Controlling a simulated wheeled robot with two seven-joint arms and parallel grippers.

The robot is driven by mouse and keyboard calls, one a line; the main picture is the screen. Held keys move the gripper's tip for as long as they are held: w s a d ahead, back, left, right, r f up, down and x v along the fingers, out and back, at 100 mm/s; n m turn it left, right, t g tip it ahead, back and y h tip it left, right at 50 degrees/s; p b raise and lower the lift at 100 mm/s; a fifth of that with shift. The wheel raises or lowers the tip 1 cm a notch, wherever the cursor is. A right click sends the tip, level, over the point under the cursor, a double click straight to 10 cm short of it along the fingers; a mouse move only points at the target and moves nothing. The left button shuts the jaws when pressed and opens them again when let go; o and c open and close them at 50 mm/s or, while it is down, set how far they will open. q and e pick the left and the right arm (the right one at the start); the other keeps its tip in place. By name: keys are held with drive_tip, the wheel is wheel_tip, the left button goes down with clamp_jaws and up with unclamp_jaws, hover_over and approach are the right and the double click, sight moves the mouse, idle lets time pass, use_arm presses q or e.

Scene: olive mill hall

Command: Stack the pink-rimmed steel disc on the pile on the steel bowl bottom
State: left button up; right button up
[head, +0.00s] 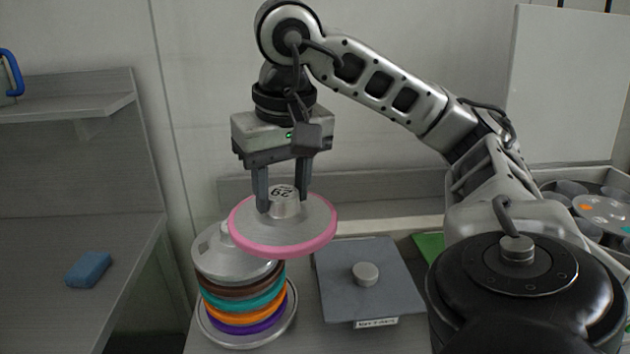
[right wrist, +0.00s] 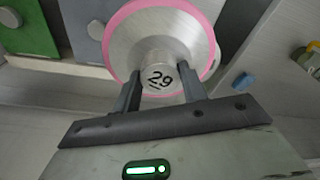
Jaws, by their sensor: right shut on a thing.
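The pink-rimmed steel disc (head: 300,232) hangs in the air with its knob, marked 29, between the fingers of my right gripper (head: 284,207). The right gripper is shut on that knob; the disc (right wrist: 120,40) and the fingers (right wrist: 160,90) also show in the right wrist view. The disc is slightly tilted in the head view. It overlaps the right part of the pile (head: 240,295) in the picture. The pile has a steel top disc (head: 212,258) above brown, teal, orange and purple rims. It stands on the steel bowl bottom (head: 247,342). My left gripper is not in view.
A grey square plate with a knob (head: 380,290) lies right of the pile, with a label at its front. A green sheet (head: 428,245) shows behind my arm. A blue sponge (head: 89,269) lies on the left counter. A tray of discs (head: 606,212) stands at far right.

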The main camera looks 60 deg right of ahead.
drive_tip(key=w, duration=0.2)
drive_tip(key=w+p, duration=0.1)
drive_tip(key=w, duration=0.2)
drive_tip(key=w+a+p, duration=0.1)
drive_tip(key=w, duration=0.1)
drive_tip(key=shift+w+r, duration=0.15)
drive_tip(key=shift+w, duration=0.9)
drive_tip(key=shift+f, duration=0.4)
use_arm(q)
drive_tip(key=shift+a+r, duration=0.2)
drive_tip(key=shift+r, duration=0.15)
